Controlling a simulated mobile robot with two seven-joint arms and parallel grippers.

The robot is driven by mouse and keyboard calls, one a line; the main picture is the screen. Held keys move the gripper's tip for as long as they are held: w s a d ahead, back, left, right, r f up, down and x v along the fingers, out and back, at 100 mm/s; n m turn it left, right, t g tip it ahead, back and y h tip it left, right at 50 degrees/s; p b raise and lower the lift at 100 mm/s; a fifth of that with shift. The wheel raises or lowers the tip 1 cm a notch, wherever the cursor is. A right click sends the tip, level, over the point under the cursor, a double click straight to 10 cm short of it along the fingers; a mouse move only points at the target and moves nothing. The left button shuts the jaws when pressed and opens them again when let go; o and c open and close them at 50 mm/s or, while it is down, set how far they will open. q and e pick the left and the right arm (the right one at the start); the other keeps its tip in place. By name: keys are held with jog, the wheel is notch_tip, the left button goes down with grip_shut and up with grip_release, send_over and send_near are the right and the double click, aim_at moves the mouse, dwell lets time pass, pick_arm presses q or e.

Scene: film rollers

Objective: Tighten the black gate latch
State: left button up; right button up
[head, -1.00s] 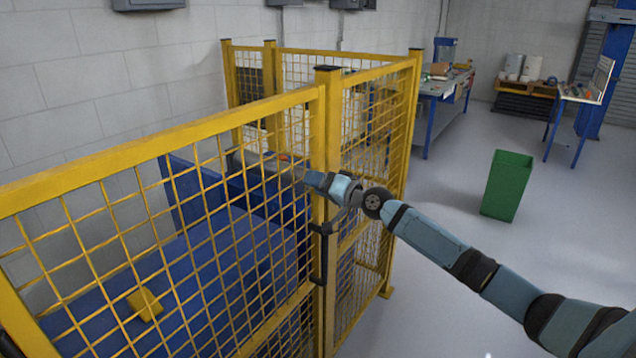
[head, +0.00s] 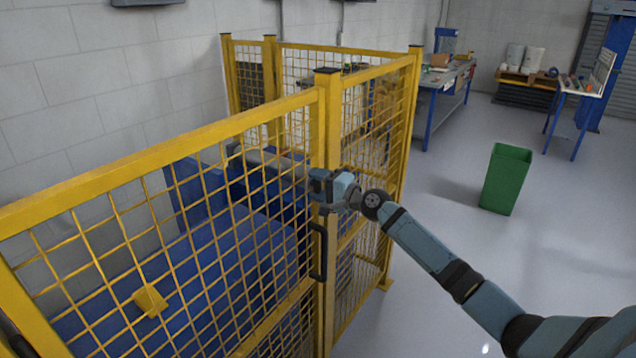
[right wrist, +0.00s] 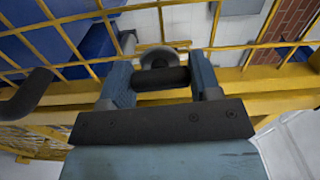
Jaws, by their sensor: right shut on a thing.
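The black gate latch (right wrist: 160,78) is a short dark bar on the yellow gate frame. In the right wrist view it lies crosswise between the two fingers of my right gripper (right wrist: 160,84), which is shut on it. In the head view my right gripper (head: 322,190) is at the gate post, above the black pull handle (head: 320,252), and mostly hides the latch. The yellow mesh gate (head: 165,150) stands along the fence line. My left gripper is not in view.
Behind the mesh are blue machinery (head: 210,250) and a grey cylindrical part (head: 270,160). A yellow block (head: 150,300) shows at the mesh. A green bin (head: 506,180) stands on the open floor at right. A blue workbench (head: 445,85) is at the back.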

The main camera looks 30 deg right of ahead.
dwell(0.5)
jog(key=o, duration=0.9)
jog(key=shift+b+v, duration=1.45)
jog(key=shift+v, duration=5.5)
jog(key=shift+f, duration=0.15)
